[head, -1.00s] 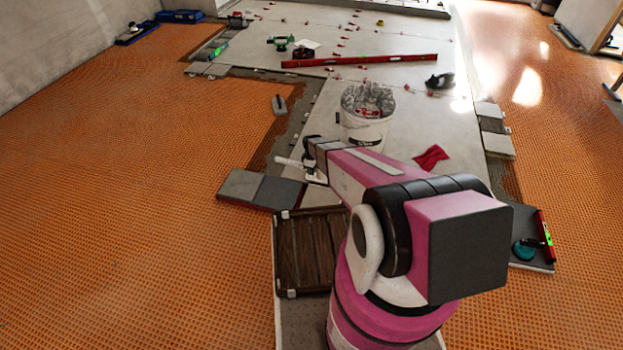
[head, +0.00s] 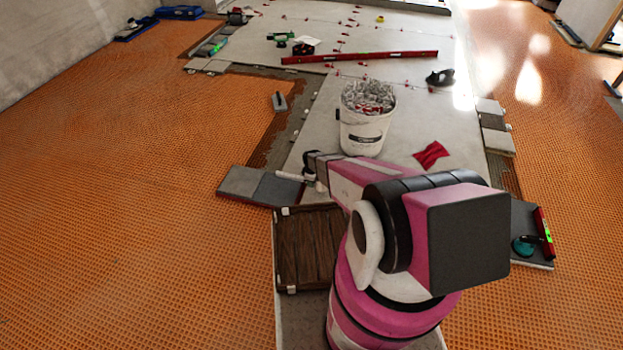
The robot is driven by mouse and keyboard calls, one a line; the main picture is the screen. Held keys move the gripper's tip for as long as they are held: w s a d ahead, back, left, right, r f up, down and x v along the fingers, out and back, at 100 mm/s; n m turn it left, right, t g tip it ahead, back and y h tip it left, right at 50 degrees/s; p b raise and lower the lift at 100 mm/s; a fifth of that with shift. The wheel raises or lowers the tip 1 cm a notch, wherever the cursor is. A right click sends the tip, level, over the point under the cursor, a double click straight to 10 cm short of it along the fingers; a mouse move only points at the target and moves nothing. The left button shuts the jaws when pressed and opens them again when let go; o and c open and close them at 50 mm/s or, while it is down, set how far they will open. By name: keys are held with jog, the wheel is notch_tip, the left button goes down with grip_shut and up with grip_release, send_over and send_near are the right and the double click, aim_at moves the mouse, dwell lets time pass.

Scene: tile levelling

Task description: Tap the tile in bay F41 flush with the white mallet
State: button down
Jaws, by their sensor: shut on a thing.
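My gripper (head: 309,168) is at the far end of my pink and white arm, low over the pale tiled floor (head: 305,146) near its left edge. It is shut on the white mallet (head: 289,176). The mallet's pale handle sticks out to the left of the gripper, close to two stacked-looking grey tiles. Its head is mostly hidden by my arm. No bay label is legible, so I cannot tell which bay is F41 or whether its tile stands proud. I cannot tell if the mallet touches a tile.
A white bucket (head: 364,138) stands just beyond the gripper. A red cloth (head: 431,155) lies to its right. Grey tiles (head: 262,188) lie left of the gripper, and a dark slatted crate (head: 313,250) is nearer. A trowel (head: 279,101) and long red level (head: 360,57) lie farther back.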

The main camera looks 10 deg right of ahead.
aim_at(311, 190)
notch_tip(311, 190, down, 3)
jog(key=shift+r, duration=2.5)
notch_tip(311, 190, down, 6)
jog(key=shift+w+f, duration=0.1)
jog(key=shift+r, duration=3.05)
jog(key=shift+r, duration=0.1)
